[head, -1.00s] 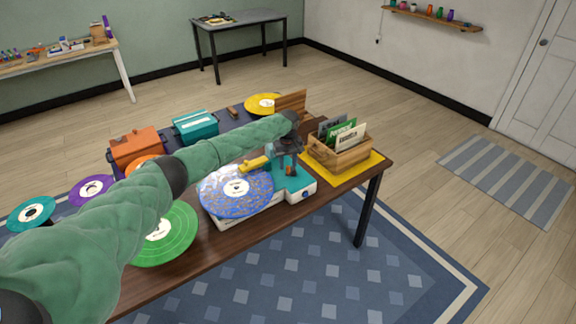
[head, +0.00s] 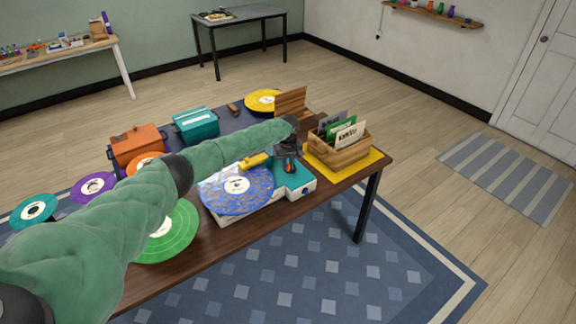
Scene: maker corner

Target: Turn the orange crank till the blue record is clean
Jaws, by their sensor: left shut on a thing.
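The blue record (head: 222,200) lies flat on a white and teal cleaning machine (head: 299,182) near the table's front edge. Pale, brownish smudges still mark its surface around the white label. A yellow arm (head: 253,161) of the machine reaches over the record's back edge. My left gripper (head: 288,162) points down over the machine's right part and is shut on the orange crank (head: 291,167). Only a little orange shows; the dark fingers hide the rest of the crank. My right gripper is out of view.
A wooden crate of record sleeves (head: 342,152) stands on a yellow mat (head: 372,160) just right of the machine. A green record (head: 180,235) lies to the left, partly behind my arm. Orange (head: 137,142) and teal (head: 195,124) boxes stand behind.

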